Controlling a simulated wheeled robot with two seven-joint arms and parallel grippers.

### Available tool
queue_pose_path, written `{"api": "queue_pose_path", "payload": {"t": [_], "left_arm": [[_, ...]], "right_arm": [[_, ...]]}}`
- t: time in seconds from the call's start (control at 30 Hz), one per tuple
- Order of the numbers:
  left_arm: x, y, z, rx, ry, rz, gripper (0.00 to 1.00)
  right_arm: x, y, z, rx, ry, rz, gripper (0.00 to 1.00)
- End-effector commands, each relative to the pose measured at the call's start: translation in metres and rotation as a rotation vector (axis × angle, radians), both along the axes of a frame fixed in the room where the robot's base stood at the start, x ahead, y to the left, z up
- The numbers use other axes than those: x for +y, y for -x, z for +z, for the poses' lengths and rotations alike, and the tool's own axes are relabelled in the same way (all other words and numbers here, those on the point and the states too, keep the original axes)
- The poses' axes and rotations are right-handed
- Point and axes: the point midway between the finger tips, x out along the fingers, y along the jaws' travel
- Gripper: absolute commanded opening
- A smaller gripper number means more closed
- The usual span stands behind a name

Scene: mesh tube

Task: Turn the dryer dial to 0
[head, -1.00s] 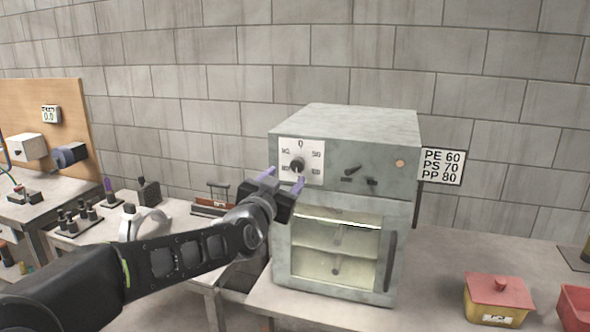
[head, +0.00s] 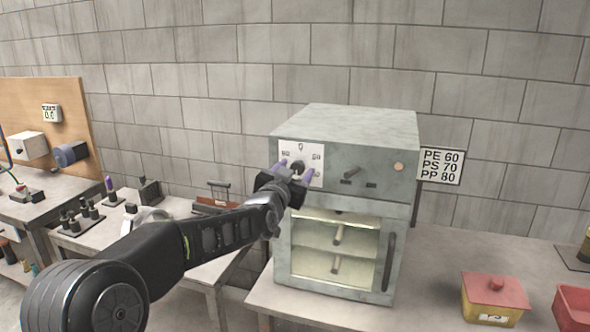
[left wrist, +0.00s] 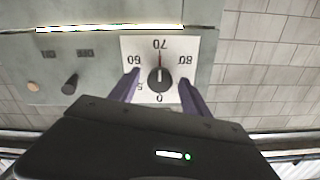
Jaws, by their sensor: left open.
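The grey dryer (head: 345,118) stands on the bench. Its black dial (head: 297,166) sits on a white plate (head: 315,151) at the front's upper left. In the left wrist view, turned upside down, the dial (left wrist: 159,82) is surrounded by 0, 60, 70 and 80. A red mark by the knob appears to face 70, opposite 0. My left gripper (head: 294,170) is open at the dial. Its purple fingers (left wrist: 159,80) are on either side of the knob; gaps show, and I see no clear contact. My right gripper is not in view.
A small black knob (head: 350,176) and a round light (head: 398,167) are further right on the panel. A sign (head: 441,165) reads PE 60, PS 70, PP 80. A red-lidded yellow box (head: 495,298) stands on the bench at right.

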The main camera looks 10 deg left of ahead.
Motion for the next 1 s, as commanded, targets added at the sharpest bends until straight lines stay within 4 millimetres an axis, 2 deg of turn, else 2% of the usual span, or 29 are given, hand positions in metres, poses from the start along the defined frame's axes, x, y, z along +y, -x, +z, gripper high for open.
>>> {"api": "queue_pose_path", "payload": {"t": [0.13,0.8,1.0], "left_arm": [[-0.0001,0.0003,-0.0001,0.0,0.0,0.0,0.54],[-0.0002,0.0006,0.0001,0.0,0.0,0.0,0.0],[-0.0002,0.0006,-0.0003,0.0,0.002,0.0,0.0]], "right_arm": [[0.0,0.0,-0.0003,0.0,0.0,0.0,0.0],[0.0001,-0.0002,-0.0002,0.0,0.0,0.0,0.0],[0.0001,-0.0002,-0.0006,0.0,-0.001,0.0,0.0]]}}
